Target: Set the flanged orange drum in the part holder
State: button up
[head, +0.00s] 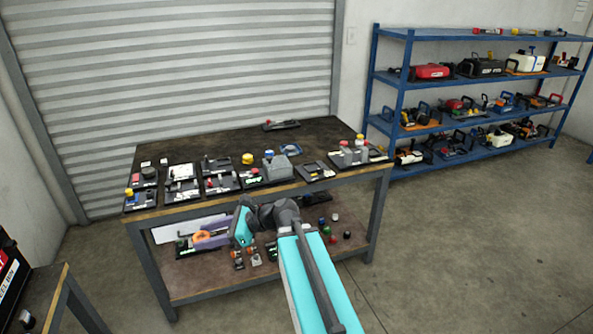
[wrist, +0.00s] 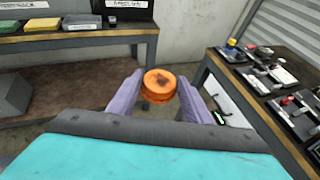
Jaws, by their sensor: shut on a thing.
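My gripper (wrist: 160,84) is shut on the orange drum (wrist: 160,79), with a purple-grey finger on each side of it. The drum's round top faces the wrist camera and has a dark mark in its middle. In the head view, my gripper (head: 208,236) holds the drum (head: 202,237) in front of the workbench, below the level of its top. Several dark holders and trays stand on the workbench top; I cannot tell which one is the part holder.
The workbench (head: 262,137) has a crowded front half and a clearer back. Small parts lie on its lower shelf (head: 185,283). Another table (wrist: 85,39) with boxes stands at the left in the wrist view. Blue shelving (head: 400,85) stands at the right; the floor before it is clear.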

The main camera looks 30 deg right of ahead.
aim_at(313, 168)
jog(key=u, duration=0.2)
jog(key=i, duration=1.5)
